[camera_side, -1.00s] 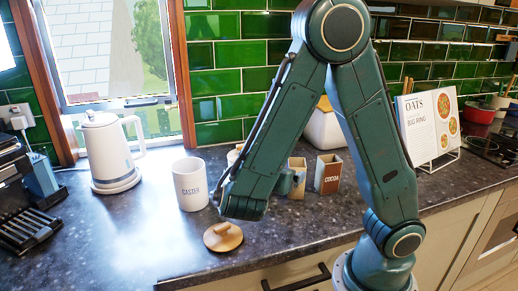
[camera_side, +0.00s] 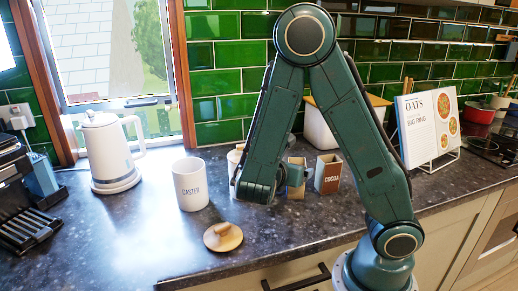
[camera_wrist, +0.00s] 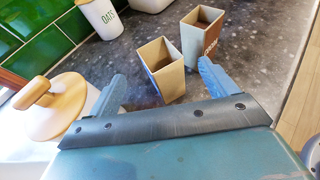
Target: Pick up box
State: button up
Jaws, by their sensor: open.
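Two small open-topped boxes stand upright on the counter. The tan and white box (camera_side: 296,191) is on the left and the brown COCOA box (camera_side: 328,174) is just right of it. In the wrist view the tan box (camera_wrist: 162,70) shows between and beyond my two blue fingertips, and the COCOA box (camera_wrist: 203,36) is farther off to the right. My gripper (camera_wrist: 161,72) is open and empty, with its fingers apart. In the side view my forearm hides most of the gripper, close by the tan box; contact cannot be told.
A white canister with a wooden lid (camera_wrist: 50,108) is close by my left finger. A CASTER canister (camera_side: 190,185), a loose wooden lid (camera_side: 223,237) and a kettle (camera_side: 110,152) stand left. A recipe stand (camera_side: 430,127) is right. The front counter (camera_side: 150,240) is mostly clear.

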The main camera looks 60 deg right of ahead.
jog(key=shift+d, duration=0.15)
jog(key=shift+x, duration=2.5)
jog(key=shift+w, duration=0.1)
jog(key=c, duration=1.5)
jog(key=shift+r, duration=0.1)
notch_tip(320, 180, up, 20)
jog(key=shift+f, duration=0.15)
